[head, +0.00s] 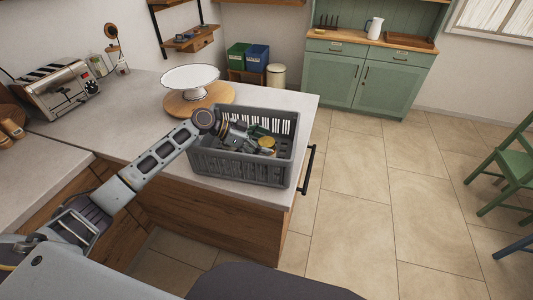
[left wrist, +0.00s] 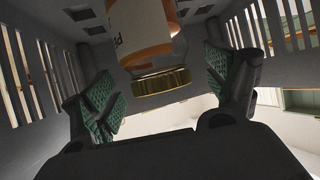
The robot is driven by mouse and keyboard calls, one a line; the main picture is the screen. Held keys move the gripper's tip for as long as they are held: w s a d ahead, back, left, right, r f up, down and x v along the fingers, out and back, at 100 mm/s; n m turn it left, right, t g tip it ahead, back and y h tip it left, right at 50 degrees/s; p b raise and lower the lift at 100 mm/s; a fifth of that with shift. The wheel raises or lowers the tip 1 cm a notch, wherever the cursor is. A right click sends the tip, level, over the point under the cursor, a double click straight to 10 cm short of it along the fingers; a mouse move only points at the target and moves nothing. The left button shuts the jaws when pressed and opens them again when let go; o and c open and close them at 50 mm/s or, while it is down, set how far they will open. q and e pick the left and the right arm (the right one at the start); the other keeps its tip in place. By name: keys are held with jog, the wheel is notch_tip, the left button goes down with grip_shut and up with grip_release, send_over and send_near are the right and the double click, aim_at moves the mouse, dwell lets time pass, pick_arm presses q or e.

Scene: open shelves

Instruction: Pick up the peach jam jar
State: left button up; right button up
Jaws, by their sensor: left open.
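A jar with a gold lid (head: 267,142) stands inside the grey plastic crate (head: 240,172) on the counter. In the left wrist view the jar (left wrist: 140,35) shows orange contents, a white label with partly cut-off lettering and its gold lid towards the camera; the full label cannot be read. My left gripper (head: 260,134) reaches into the crate from the left. It is open, with its green-padded fingers on either side of the jar's lid end in the left wrist view and gaps visible on both sides. My right gripper is not in view.
The crate's slatted walls surround the gripper closely. A white cake stand (head: 190,78) on a round wooden board (head: 198,100) stands behind the crate. A toaster (head: 62,91) is at the far left. The counter's right edge lies just beyond the crate, with open floor past it.

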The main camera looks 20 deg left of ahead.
pick_arm(q)
jog(key=shift+w+d+f, duration=0.15)
jog(key=shift+d+f, duration=0.15)
jog(key=shift+d, duration=0.2)
jog(key=shift+c, duration=0.4)
jog(key=c, duration=1.7)
